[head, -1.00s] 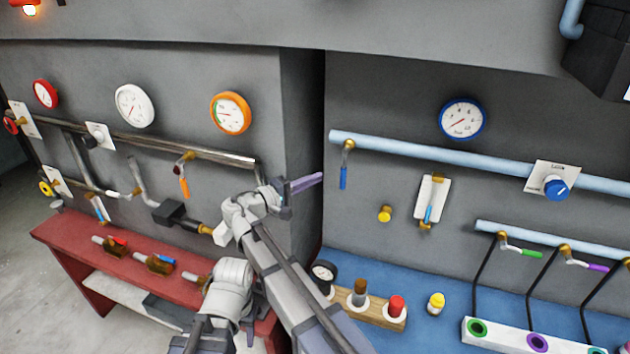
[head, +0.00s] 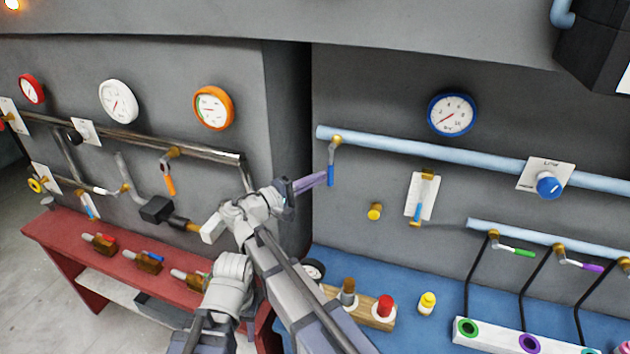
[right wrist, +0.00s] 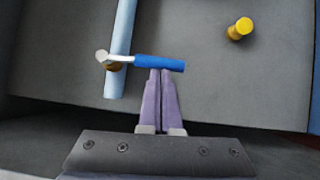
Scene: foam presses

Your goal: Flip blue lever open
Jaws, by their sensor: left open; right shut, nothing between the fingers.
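The blue lever (head: 330,175) hangs down from a brass valve on the light-blue pipe, square to the pipe, in the head view. In the right wrist view its blue handle (right wrist: 160,63) lies across the picture, its metal arm at the left by the pipe. My right gripper (head: 325,178) has its purple fingers pressed together with nothing between them. In the right wrist view the fingertips (right wrist: 162,72) are right at the handle's lower edge; whether they touch it I cannot tell. The fingers of my left gripper are not in view.
A yellow knob (head: 375,211) and a white plate (head: 427,187) with a small blue-handled lever are right of the blue lever. A blue gauge (head: 451,115) hangs above the pipe (head: 430,156). Below, a blue bench (head: 400,345) holds plugs. A wall corner is left of the lever.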

